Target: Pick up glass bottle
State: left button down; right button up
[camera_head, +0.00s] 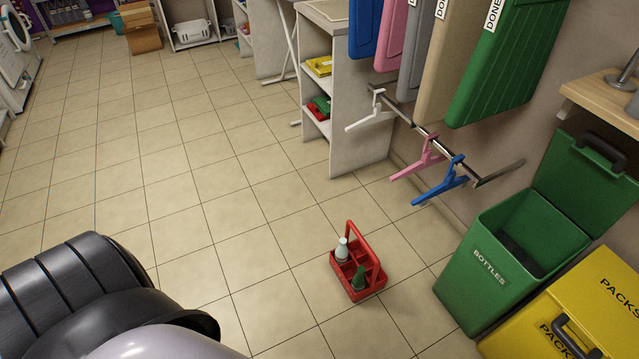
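A red bottle carrier (373,286) with a raised handle stands on the tiled floor, right of the picture's centre. A pale, whitish bottle (342,250) stands in its far left part. A dark green bottle (358,279) stands in its near part. Both bottles are upright; which of them is glass I cannot tell for sure. Neither gripper is in view, so whether they are open or shut does not show. Nothing is seen touching the carrier or the bottles.
An open green bin marked BOTTLES (490,262) and a yellow bin marked PACKS (590,310) stand at the right. Coloured clips on a rail (440,150) stick out from the wall. A shelf unit (350,100) stands beyond. The floor left of the carrier is clear.

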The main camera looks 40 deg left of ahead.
aim_at(341, 254)
jog(key=u, duration=0.85)
jog(key=i+l+u, duration=0.2)
